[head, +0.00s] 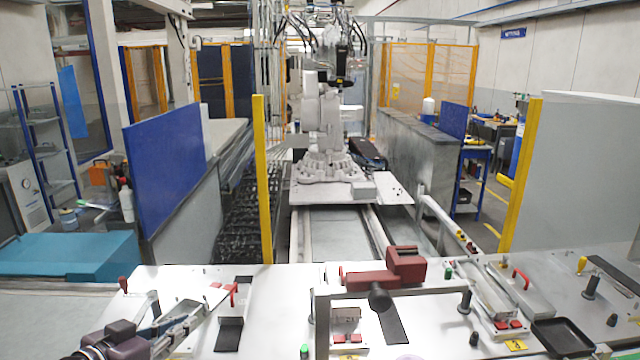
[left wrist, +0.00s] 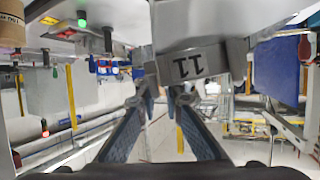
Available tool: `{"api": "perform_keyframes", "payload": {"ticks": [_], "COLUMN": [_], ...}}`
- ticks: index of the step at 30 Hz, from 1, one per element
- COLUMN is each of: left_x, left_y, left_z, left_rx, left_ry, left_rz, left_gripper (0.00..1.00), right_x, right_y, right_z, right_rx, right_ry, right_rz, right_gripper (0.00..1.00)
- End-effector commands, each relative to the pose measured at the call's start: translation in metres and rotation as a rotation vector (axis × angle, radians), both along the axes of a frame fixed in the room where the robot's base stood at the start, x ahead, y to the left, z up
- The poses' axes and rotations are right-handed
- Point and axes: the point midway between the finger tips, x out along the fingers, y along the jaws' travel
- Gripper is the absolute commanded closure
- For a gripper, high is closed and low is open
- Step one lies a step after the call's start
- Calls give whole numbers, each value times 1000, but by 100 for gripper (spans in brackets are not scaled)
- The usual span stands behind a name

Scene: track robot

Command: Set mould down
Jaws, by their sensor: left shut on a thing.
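My left gripper (head: 190,316) reaches in at the lower left of the head view, low over the white worktop. In the left wrist view my left gripper (left wrist: 164,94) has its two fingers closed at a grey block marked 11 (left wrist: 192,68), which seems to be the mould. In the head view I cannot make out the held block clearly. My right gripper is not in view.
The white worktop (head: 270,283) carries a fixture with a red handle (head: 233,294), a red tool (head: 395,268), a small block marked 21 (head: 346,318) and a black tray (head: 563,338). Yellow posts (head: 262,180) stand beyond its far edge. Bare worktop lies between the fixtures.

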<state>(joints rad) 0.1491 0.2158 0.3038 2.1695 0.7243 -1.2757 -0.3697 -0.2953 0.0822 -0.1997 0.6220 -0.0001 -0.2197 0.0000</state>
Motion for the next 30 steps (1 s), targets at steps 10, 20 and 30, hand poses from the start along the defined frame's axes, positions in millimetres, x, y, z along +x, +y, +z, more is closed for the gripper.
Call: {"api": "perform_keyframes", "payload": {"ticks": [10,20,30], "left_x": [-93,-147,-167], "left_y": [-46,-68,-76], "left_z": [-21,-18,-24], "left_rx": [3,4,1], "left_ry": [-2,-2,-3], "left_rz": [-358,-541,-610], "left_gripper": [100,100,100], "right_x": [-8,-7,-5], "right_y": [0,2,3], "right_z": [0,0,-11], "right_rx": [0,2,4], "right_ry": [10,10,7], "right_rz": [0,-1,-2], "right_gripper": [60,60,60]}}
